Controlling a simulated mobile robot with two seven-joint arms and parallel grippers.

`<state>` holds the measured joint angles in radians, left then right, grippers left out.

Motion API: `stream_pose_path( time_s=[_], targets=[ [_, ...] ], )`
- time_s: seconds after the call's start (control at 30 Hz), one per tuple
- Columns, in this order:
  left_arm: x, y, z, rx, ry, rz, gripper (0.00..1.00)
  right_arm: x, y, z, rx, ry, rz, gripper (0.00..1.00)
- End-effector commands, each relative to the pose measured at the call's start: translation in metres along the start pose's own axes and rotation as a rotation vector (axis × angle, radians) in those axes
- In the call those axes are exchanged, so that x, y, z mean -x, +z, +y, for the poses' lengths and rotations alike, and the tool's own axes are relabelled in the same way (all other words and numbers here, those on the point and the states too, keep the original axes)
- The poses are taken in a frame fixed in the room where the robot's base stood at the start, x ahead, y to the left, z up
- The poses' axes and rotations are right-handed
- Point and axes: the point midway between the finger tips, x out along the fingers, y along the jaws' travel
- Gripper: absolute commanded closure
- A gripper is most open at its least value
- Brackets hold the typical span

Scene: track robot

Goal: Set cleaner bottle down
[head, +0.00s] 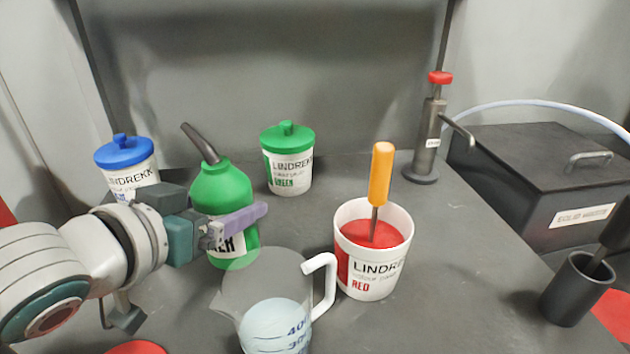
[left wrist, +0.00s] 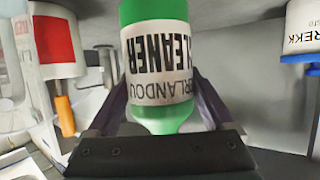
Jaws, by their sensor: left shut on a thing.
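The cleaner bottle (head: 222,190) is green with a dark angled spout and a white label. It stands upright at the left of the grey worktop in the head view. My left gripper (head: 228,222) comes in from the left and is shut on the bottle's body. In the left wrist view the bottle (left wrist: 155,60) fills the middle between the two fingers, with its label reading upside down. Whether its base touches the worktop is hard to tell. My right gripper is not in view.
A clear measuring jug (head: 275,310) stands close in front of the bottle. A red paint tub (head: 372,270) with an orange-handled tool is to its right. Green-lidded (head: 288,170) and blue-lidded (head: 128,172) tubs stand behind.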

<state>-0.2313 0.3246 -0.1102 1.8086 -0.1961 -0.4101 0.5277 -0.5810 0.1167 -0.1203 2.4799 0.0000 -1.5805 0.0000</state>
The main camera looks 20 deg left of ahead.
Motion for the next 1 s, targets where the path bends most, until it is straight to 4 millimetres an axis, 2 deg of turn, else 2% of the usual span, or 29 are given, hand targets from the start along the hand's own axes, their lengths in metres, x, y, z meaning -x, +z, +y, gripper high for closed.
stream_pose_path(
  time_s=[0.27,0.67,0.7,0.8,1.0],
  targets=[
    [-0.015,0.034,0.000,0.001,0.000,0.002,1.00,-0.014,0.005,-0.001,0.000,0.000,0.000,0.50],
    [-0.017,0.038,0.000,0.000,0.001,0.003,1.00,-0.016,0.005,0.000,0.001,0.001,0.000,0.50],
    [-0.017,0.040,0.000,0.001,0.000,0.001,0.13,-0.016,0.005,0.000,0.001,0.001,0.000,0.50],
    [-0.016,0.039,0.000,0.000,0.000,0.001,0.01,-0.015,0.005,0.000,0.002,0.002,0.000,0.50],
    [-0.016,0.039,0.000,0.000,0.000,0.001,0.00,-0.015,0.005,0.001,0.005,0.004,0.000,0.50]
  ],
)
